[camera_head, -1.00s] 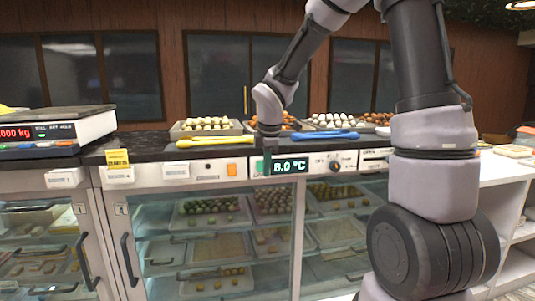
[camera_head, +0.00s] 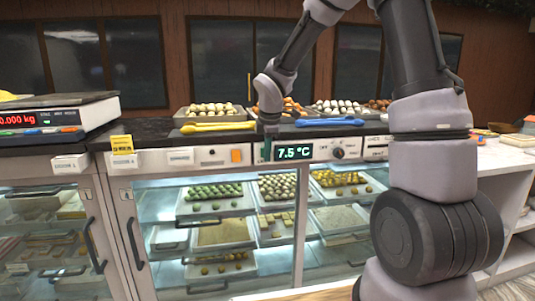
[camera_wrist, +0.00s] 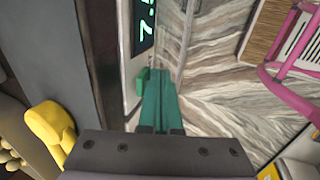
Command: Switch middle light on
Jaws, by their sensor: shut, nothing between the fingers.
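My gripper (camera_head: 267,150) points down in front of the control strip, just left of the temperature display (camera_head: 294,152), which reads 7.5 °C. In the wrist view, its teal fingers (camera_wrist: 160,103) are shut together with nothing between them. A small green switch (camera_wrist: 141,80) sits on the panel right beside the fingers; I cannot tell whether they touch it. The middle cabinet (camera_head: 215,215), behind glass, is brightly lit inside, with trays of sweets showing clearly. An orange switch (camera_head: 236,155) is further left on the strip. A round knob (camera_head: 338,153) is right of the display.
A yellow tong (camera_head: 218,127) and a blue tong (camera_head: 330,122) lie on the counter edge near my gripper. A scale (camera_head: 60,112) stands at the left. Trays of sweets (camera_head: 210,112) line the counter behind. Door handles (camera_head: 134,244) stick out below.

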